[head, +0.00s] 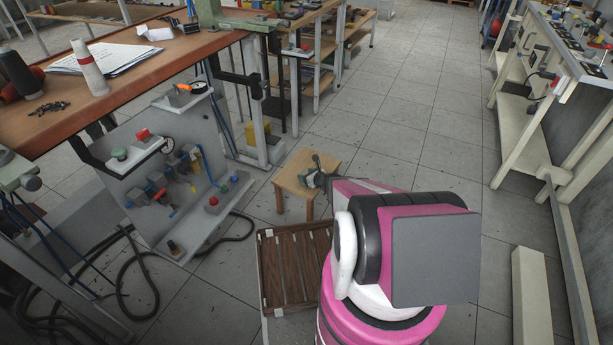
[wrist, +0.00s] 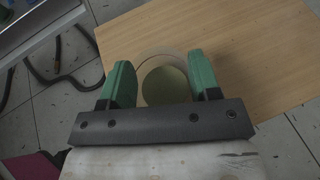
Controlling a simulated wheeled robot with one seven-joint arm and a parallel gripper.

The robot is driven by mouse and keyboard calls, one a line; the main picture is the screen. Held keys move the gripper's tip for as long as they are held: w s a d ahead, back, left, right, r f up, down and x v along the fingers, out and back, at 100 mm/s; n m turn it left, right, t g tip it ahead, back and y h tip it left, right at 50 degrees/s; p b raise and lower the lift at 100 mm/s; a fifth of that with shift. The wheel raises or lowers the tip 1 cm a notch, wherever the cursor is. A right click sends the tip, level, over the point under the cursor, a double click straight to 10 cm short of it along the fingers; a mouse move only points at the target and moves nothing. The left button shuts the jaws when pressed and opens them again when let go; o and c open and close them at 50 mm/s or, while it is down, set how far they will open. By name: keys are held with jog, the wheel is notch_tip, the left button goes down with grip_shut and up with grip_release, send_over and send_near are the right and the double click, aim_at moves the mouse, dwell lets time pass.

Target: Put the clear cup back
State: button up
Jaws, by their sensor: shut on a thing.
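In the wrist view, my gripper (wrist: 160,68) has its two green fingers on either side of a round, see-through thing, which looks like the clear cup (wrist: 165,84). I look down into its circular rim, with a darker olive disc inside. The gripper is shut on it. The light wooden stool top (wrist: 245,50) lies below the cup; I cannot tell whether the cup touches it. In the head view, my gripper (head: 318,176) is at the right side of the small wooden stool (head: 296,172). The cup cannot be made out there.
A panel with valves and gauges (head: 190,180) stands left of the stool, with a black hose (head: 140,265) on the floor. A brown slatted crate (head: 290,265) lies in front of the stool. The wooden workbench (head: 130,65) is at the left. Tiled floor behind is clear.

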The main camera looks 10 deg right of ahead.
jog(key=shift+f, duration=0.15)
jog(key=o, duration=1.1)
jog(key=shift+c, duration=0.2)
